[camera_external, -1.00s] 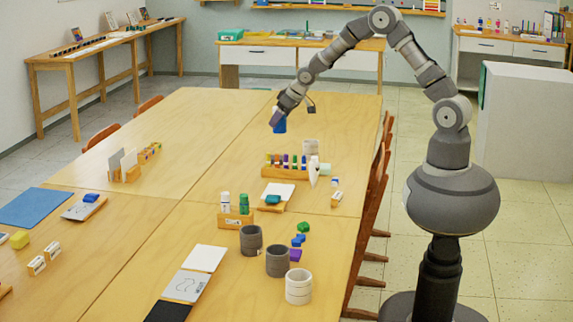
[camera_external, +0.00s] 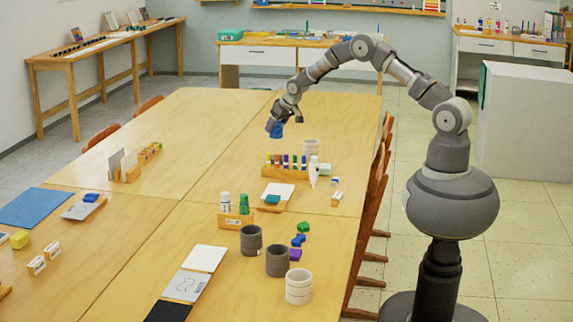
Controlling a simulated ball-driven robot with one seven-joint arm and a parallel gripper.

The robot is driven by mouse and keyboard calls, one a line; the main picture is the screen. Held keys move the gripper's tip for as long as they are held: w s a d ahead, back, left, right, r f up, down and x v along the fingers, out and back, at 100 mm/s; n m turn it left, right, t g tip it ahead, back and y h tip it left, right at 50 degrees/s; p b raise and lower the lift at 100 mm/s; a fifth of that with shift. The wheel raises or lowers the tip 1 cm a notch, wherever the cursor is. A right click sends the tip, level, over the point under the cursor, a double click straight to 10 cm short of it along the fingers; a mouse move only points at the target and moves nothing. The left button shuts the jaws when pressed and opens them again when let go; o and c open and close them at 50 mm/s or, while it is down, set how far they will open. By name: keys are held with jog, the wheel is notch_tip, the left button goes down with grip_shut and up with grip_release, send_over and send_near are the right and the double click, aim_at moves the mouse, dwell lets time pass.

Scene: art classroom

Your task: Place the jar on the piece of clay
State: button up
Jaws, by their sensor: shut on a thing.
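My gripper (camera_external: 277,122) is shut on a small blue thing (camera_external: 276,131), which looks like a jar, and holds it above the far part of the table. Its details are too small to make out. A teal lump (camera_external: 272,199), possibly clay, sits on a small board with a white sheet nearer the camera, below the held jar in the picture. Other clay-like lumps are green (camera_external: 303,227), blue (camera_external: 298,240) and purple (camera_external: 295,255) on the table's right side. A blue lump (camera_external: 91,197) and a yellow one (camera_external: 20,240) lie at left. Which piece is meant, I cannot tell.
A wooden rack with several small bottles (camera_external: 285,167) and a white bottle (camera_external: 314,171) stand near the teal lump. A light cup (camera_external: 311,148) is behind them. Grey cups (camera_external: 251,239) stand in front. Table (camera_external: 200,120) is clear at the far left.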

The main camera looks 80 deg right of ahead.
notch_tip(320, 180, down, 8)
jog(key=shift+r+b, duration=0.1)
jog(key=shift+b, duration=1.15)
jog(key=shift+f, duration=0.2)
jog(key=o, duration=1.3)
jog(key=shift+r, duration=0.15)
